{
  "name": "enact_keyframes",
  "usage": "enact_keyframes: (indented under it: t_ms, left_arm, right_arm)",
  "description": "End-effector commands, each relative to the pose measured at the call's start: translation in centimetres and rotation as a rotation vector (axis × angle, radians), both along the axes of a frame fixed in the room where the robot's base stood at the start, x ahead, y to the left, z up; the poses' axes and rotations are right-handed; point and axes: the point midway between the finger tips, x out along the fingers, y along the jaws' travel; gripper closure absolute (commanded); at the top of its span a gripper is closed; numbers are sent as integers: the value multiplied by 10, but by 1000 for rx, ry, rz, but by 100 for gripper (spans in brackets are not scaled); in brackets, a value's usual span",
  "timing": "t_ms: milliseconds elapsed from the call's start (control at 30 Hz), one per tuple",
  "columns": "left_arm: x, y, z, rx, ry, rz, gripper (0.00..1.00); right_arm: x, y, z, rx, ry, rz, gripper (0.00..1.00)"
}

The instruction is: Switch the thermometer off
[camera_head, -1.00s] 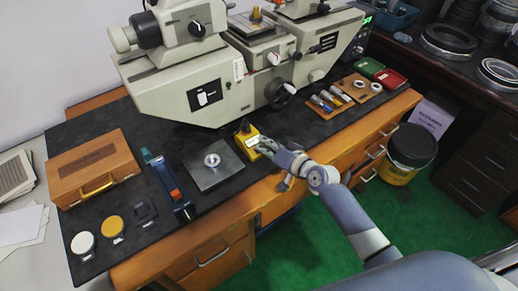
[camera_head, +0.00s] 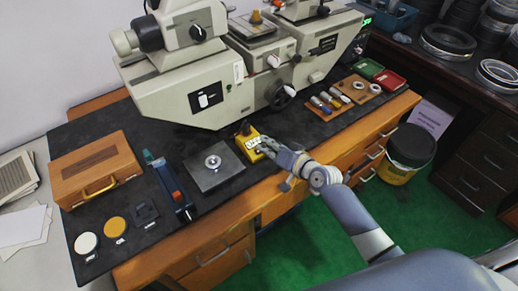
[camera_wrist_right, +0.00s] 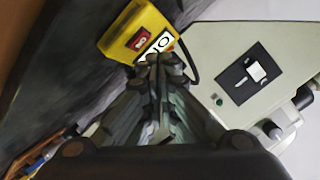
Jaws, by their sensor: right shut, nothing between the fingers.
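The thermometer is a yellow box (camera_head: 246,139) on the dark mat in front of the big grey-beige machine. In the right wrist view the yellow box (camera_wrist_right: 128,30) shows a red switch (camera_wrist_right: 138,41) and a white label with dark marks. My right gripper (camera_head: 262,147) is at the near right side of the box, its fingers shut and empty. In the right wrist view its fingertips (camera_wrist_right: 160,62) are in front of the label's lower edge, close to the switch. I cannot tell whether they touch the box. My left gripper is not in view.
The grey-beige machine (camera_head: 205,95) stands right behind the box. A metal plate with a ring (camera_head: 212,165) lies to its left, then a blue-and-red tool (camera_head: 168,185) and a wooden case (camera_head: 95,168). A small board (camera_head: 325,103) with tools lies to the right.

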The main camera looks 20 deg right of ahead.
Motion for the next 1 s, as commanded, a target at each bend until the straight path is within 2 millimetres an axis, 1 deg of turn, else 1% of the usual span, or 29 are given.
enact_keyframes:
  t_ms: [33, 100, 400, 500, 1000]
  left_arm:
    - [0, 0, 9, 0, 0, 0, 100]
    - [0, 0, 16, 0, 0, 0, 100]
    - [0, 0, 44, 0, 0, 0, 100]
    - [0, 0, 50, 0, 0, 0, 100]
    - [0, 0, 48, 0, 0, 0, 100]
  right_arm:
    - [-2, -1, 9, -1, 0, 0, 100]
    - [-5, -2, 16, -2, -1, 1, 100]
    - [-18, -7, 43, -1, 1, 0, 100]
    - [-21, -8, 49, -1, 0, 1, 100]
    - [-22, -8, 48, 0, 0, 0, 100]
